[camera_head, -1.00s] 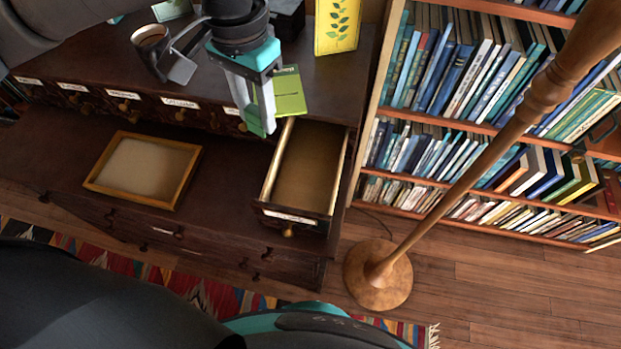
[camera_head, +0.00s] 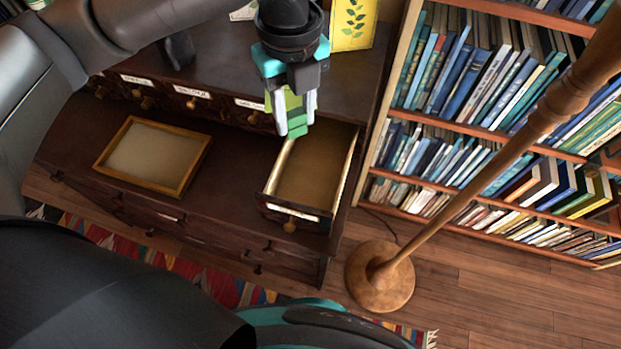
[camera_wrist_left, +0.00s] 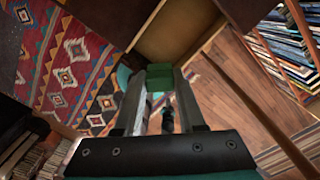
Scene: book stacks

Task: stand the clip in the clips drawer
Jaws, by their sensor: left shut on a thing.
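My left gripper (camera_head: 292,130) points down just above the back end of the open drawer (camera_head: 292,208). My right gripper is out of view.
A wooden-framed tray (camera_head: 181,176) lies on the cabinet's lower ledge, left of the drawer. A yellow book (camera_head: 353,22) stands at the back. A floor lamp (camera_head: 380,278) and bookcase (camera_head: 384,110) are to the right.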

